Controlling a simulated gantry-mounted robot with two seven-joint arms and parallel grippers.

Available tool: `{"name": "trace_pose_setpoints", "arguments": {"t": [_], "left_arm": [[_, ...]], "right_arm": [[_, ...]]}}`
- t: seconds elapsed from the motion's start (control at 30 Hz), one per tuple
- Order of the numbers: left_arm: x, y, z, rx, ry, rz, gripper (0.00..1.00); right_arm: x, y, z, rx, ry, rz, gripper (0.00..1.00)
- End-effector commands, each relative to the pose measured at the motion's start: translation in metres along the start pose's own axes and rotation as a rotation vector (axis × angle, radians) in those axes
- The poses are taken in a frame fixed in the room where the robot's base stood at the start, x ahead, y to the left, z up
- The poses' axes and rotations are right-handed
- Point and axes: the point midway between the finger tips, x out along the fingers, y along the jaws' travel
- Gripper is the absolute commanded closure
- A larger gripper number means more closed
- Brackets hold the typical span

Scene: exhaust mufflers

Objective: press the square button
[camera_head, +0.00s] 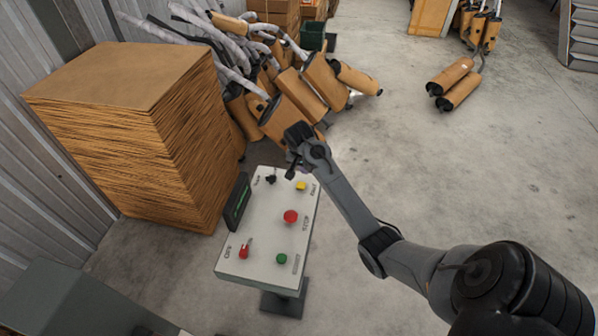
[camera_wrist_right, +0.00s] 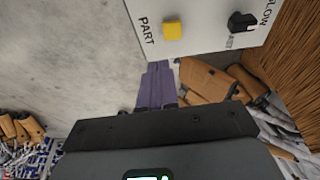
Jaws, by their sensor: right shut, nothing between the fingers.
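The square button is yellow and sits on a white control panel (camera_head: 265,228). It shows near the panel's far right corner in the head view (camera_head: 301,185), and beside the word PART in the right wrist view (camera_wrist_right: 173,30). My right gripper (camera_head: 292,170) is over the far edge of the panel, close to the yellow button. Its fingers (camera_wrist_right: 158,66) are together and empty, with tips just short of the panel edge and the button in the wrist view. I cannot tell their exact height above the panel. My left gripper is not in view.
The panel also carries a black knob (camera_head: 271,179), a red round button (camera_head: 291,216), a red switch (camera_head: 244,250) and a green button (camera_head: 282,258). A cardboard stack (camera_head: 125,120) stands left. Mufflers (camera_head: 300,90) are piled behind.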

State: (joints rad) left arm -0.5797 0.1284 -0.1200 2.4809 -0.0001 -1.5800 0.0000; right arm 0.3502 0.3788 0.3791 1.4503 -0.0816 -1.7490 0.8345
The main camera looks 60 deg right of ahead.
Motion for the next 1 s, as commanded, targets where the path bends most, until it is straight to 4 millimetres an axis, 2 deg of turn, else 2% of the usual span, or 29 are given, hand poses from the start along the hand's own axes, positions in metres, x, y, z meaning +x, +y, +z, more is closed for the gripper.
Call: {"name": "trace_pose_setpoints", "arguments": {"t": [0.03, 0.2, 0.57, 0.77, 1.0], "left_arm": [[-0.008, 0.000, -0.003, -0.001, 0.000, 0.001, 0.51], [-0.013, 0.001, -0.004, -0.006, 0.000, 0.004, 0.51], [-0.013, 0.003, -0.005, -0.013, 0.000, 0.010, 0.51], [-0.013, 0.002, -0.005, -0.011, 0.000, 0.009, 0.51], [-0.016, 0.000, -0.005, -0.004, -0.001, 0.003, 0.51]], "right_arm": [[-0.014, -0.005, -0.004, -0.001, 0.005, -0.014, 1.00], [-0.029, -0.013, -0.009, -0.005, 0.015, -0.037, 1.00], [-0.030, -0.014, -0.009, -0.006, 0.017, -0.039, 1.00], [-0.023, -0.013, -0.009, -0.006, 0.015, -0.037, 1.00], [0.009, -0.014, -0.009, -0.007, 0.014, -0.035, 1.00]]}}
